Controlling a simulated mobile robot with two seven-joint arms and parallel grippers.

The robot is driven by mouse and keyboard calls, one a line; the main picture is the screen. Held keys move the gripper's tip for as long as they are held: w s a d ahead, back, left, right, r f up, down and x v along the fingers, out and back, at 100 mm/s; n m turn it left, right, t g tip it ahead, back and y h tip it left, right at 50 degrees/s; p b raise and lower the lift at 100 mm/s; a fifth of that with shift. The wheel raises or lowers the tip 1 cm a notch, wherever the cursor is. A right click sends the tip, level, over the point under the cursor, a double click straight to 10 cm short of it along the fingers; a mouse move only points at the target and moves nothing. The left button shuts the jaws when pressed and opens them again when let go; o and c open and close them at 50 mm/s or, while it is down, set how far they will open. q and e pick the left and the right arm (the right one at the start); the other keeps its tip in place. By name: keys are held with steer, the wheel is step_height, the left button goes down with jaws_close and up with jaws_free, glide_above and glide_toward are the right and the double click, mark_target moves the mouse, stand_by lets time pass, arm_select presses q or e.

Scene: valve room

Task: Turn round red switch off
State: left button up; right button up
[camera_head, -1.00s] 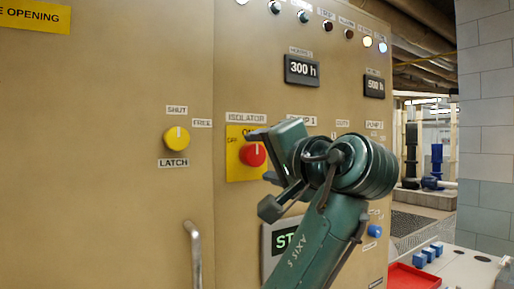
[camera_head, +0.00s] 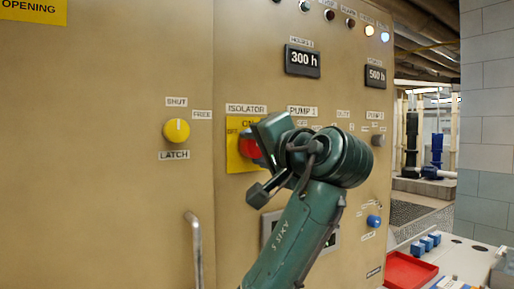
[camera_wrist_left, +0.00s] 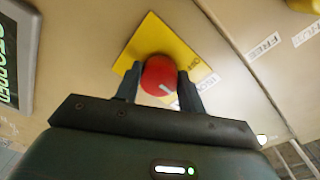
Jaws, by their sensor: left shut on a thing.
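The round red switch (camera_head: 247,147) sits on a yellow plate (camera_head: 233,160) under the ISOLATOR label on the tan cabinet. In the head view my left gripper (camera_head: 254,160) is in front of it and hides its right part. In the left wrist view the red switch (camera_wrist_left: 158,76) lies between the two dark fingers of my left gripper (camera_wrist_left: 158,88), which are shut on its sides. A white pointer line shows on the knob. In the head view the ON marking is above the switch and OFF is to its left. My right gripper is not in view.
A yellow LATCH knob (camera_head: 176,131) is left of the switch, with a metal handle (camera_head: 194,250) below it. A display panel (camera_head: 268,228) is partly behind my arm. A red tray (camera_head: 408,270) and blue blocks (camera_head: 427,243) are at lower right.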

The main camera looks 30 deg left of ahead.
arm_select(q)
steer(key=shift+c, duration=1)
